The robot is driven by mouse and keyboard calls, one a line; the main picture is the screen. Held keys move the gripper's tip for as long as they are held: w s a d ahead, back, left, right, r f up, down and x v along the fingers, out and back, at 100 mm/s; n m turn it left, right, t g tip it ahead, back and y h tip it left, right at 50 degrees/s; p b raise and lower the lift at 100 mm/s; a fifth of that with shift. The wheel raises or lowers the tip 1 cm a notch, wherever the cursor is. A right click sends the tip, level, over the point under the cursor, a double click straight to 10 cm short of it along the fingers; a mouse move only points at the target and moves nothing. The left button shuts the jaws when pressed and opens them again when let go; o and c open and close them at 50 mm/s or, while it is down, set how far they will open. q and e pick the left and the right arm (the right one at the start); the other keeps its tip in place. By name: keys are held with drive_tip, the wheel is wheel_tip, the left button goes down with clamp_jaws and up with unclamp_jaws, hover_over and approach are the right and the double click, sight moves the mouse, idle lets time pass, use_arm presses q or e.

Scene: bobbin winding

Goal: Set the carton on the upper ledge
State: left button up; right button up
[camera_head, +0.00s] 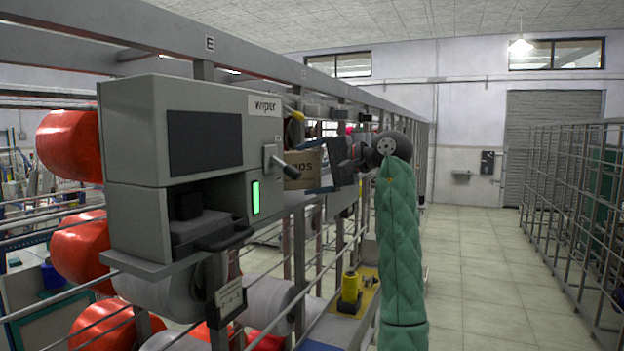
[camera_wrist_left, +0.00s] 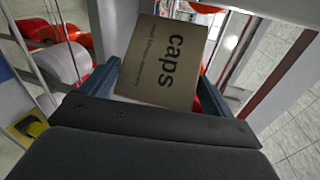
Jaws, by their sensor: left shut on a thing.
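A small brown carton (camera_head: 300,170) is held beside the grey winding machine, and part of its printing shows. In the left wrist view the carton (camera_wrist_left: 165,60) reads "caps" and fills the space between the blue fingers. My left gripper (camera_head: 318,168) is shut on it, one finger above and one below in the head view, well above the floor. The same gripper (camera_wrist_left: 160,85) shows in the wrist view. I cannot tell for sure which surface is the upper ledge, or whether the carton touches anything. My right gripper is not in view.
The grey box marked "wiper" (camera_head: 180,130) with a green light stands close at the left. Red bobbins (camera_head: 75,145) and frame rails surround it. A yellow object (camera_head: 350,290) stands on a lower shelf. The tiled aisle (camera_head: 475,260) at the right is clear.

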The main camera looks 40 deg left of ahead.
sight(311, 183)
use_arm(q)
wheel_tip(311, 183, down, 2)
drive_tip(key=shift+d+f+p, duration=0.1)
drive_tip(key=shift+p, duration=0.85)
drive_tip(key=shift+f, duration=0.6)
drive_tip(key=o, duration=1)
